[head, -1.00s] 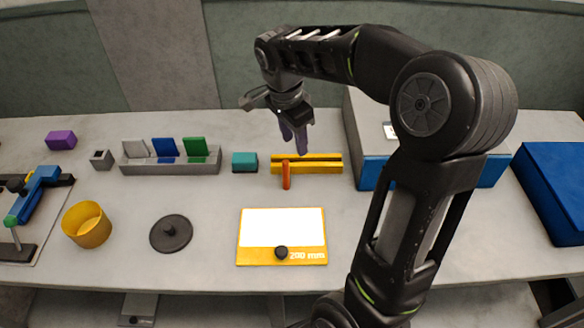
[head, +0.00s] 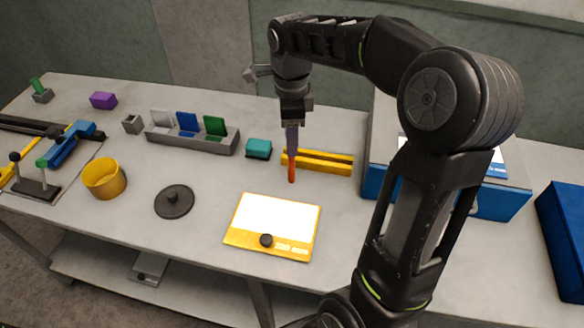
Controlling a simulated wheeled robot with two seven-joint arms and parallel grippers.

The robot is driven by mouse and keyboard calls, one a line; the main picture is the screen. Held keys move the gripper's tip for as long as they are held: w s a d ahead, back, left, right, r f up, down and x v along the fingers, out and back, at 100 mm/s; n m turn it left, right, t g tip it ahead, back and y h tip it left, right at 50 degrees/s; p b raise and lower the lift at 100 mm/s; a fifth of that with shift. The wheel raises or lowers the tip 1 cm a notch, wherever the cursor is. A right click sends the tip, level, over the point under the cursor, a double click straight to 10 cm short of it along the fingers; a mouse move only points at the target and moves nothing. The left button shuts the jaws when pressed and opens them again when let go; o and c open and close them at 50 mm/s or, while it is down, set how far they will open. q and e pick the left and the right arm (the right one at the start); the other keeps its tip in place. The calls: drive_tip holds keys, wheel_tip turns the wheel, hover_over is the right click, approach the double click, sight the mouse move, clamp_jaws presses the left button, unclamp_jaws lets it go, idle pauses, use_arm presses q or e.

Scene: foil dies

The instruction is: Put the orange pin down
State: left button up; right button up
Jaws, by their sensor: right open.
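The orange pin (head: 291,173) shows at the left part of the yellow grooved block (head: 330,166), with its lower end in front of the block. My right gripper (head: 292,151) points down from above, its purple-grey fingers ending at the pin's top. The gripper is open. The fingers overlap in this view and hide the pin's upper part, so I cannot tell whether they touch it. Whether the pin rests on the block or the table is unclear. My left gripper is out of view.
A teal block (head: 259,148) and a grey rack with coloured plates (head: 190,143) stand left of the yellow block. A yellow-framed white panel (head: 272,225) lies in front. A blue-and-white box (head: 385,190) stands to the right. Bare table lies between block and panel.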

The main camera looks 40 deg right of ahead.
idle(0.4)
drive_tip(key=shift+f, duration=1.35)
drive_tip(key=shift+f, duration=0.1)
drive_tip(key=shift+f+p, duration=0.35)
drive_tip(key=p, duration=0.1)
hover_over(292, 181)
drive_tip(key=f, duration=0.4)
drive_tip(key=shift+w+d+f, duration=0.15)
drive_tip(key=shift+w+d, duration=0.05)
drive_tip(key=shift+w, duration=0.2)
drive_tip(key=shift+c, duration=0.5)
clamp_jaws()
